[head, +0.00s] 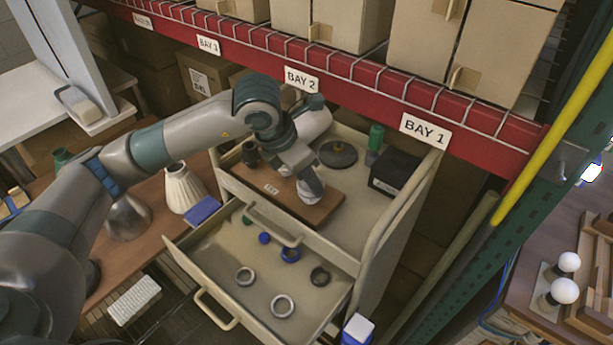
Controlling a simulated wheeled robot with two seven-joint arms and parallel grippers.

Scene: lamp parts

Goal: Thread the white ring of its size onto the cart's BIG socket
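A brown board (285,203) with a small white label lies on top of the cart. A dark upright socket (250,153) stands at its back left; I cannot tell whether it is the big one. My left gripper (311,192) points down over the board's right part and hides what is under it. Its fingers are too small and covered to read, and I cannot tell whether it holds anything. My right gripper is not in view.
A dark disc (338,154), a green cylinder (376,137) and a black box (395,172) stand on the cart. A red shelf beam (350,85) runs behind.

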